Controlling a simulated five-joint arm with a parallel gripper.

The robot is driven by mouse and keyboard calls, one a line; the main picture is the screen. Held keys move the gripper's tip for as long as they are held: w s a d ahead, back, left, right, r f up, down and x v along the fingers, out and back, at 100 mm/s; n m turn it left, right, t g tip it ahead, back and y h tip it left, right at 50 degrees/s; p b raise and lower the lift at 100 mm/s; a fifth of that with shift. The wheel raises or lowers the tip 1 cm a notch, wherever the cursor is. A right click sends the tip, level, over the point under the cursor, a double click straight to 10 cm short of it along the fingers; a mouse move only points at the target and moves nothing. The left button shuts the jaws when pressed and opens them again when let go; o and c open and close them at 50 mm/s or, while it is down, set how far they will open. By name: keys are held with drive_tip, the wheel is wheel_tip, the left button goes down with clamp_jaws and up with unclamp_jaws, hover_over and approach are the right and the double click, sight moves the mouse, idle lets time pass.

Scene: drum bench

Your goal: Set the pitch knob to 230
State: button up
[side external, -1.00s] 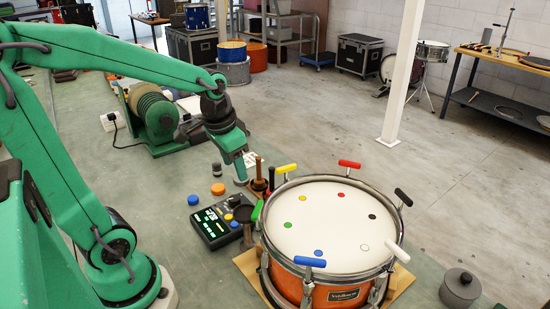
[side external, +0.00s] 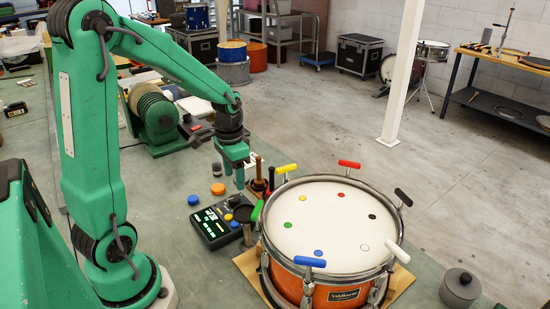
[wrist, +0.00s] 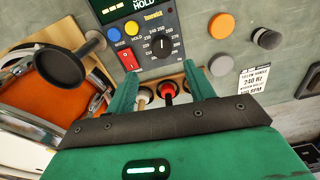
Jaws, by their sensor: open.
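The pitch knob is a black knob (wrist: 172,45) on the dark control box (wrist: 150,28). Printed numbers ring it, with 240, 250 and 260 along the top; I cannot read its pointer setting surely. In the side view the box (side external: 213,234) lies on the bench left of the drum, with the knob (side external: 235,200) at its far right corner. My gripper (side external: 234,181) is above and just behind that corner, pointing down. In the wrist view my gripper (wrist: 160,70) is open, its fingers apart and empty, with the knob beyond the fingertips.
The drum (side external: 330,225) with coloured handles stands close on the right. A dark round cup (wrist: 65,62) is beside the box. Upright handled tools (side external: 258,175) stand right next to my gripper. An orange cap (side external: 218,189) and blue cap (side external: 193,200) lie left.

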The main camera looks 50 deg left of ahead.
sight(236, 198)
drive_tip(key=shift+a+f, duration=0.2)
drive_tip(key=shift+f, duration=3.5)
drive_tip(key=c, duration=1)
